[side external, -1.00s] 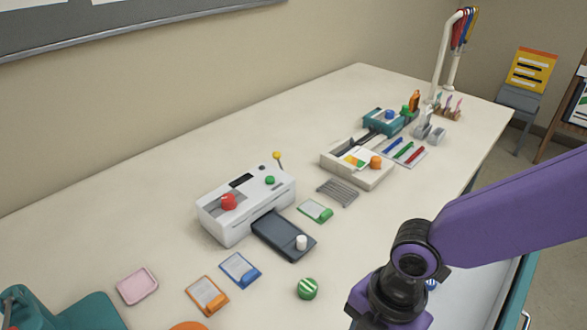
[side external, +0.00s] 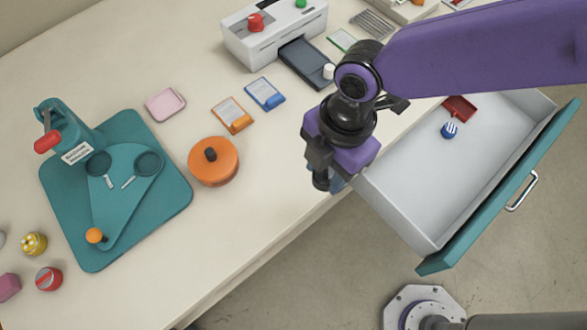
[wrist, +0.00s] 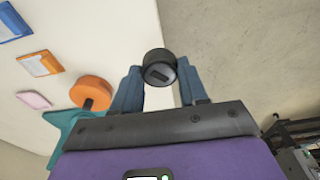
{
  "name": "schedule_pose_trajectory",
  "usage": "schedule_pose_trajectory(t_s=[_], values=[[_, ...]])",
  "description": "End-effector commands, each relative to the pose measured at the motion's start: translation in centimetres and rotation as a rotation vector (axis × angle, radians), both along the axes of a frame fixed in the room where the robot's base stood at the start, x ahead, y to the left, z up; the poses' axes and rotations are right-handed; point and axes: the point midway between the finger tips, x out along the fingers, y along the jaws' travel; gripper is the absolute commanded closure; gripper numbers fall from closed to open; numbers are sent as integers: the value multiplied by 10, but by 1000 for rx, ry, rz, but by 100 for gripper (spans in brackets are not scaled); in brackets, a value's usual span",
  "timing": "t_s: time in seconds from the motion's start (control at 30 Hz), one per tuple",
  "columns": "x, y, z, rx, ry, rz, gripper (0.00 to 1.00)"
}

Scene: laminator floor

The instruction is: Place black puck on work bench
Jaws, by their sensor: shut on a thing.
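The black puck (wrist: 160,66) is a short dark cylinder with a slot mark on its face. My gripper (wrist: 158,82) is shut on it, with a blue-grey finger on each side, in the wrist view. In the side view my gripper (side external: 322,178) points down by the work bench's front edge, left of the open drawer. The puck (side external: 320,182) shows there only as a small dark shape, partly hidden by the gripper. The work bench (side external: 255,205) is a cream top, also in the wrist view (wrist: 105,38). I cannot tell whether the puck is over the bench.
An orange round thing with a black knob (side external: 225,172) stands left of my gripper. A teal press (side external: 170,200) stands farther left. The open drawer (side external: 405,185) holds a blue striped puck (side external: 449,130) and a red tray (side external: 460,108). Bare bench lies between orange thing and front edge.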

Motion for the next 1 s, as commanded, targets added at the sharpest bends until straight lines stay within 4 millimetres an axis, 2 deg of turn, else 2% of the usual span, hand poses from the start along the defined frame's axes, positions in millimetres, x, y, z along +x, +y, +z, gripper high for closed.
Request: schedule_pose_trajectory(t_s=[0.1, 0.4, 0.73, 0.9, 1.0], values=[[8, 16, -14, -4, 1, 0, 87], [21, 44, -51, 0, 0, 1, 87], [26, 55, -66, 0, 0, 0, 87], [26, 54, -90, -3, 0, 0, 87], [26, 54, -95, -1, -1, 1, 87]])
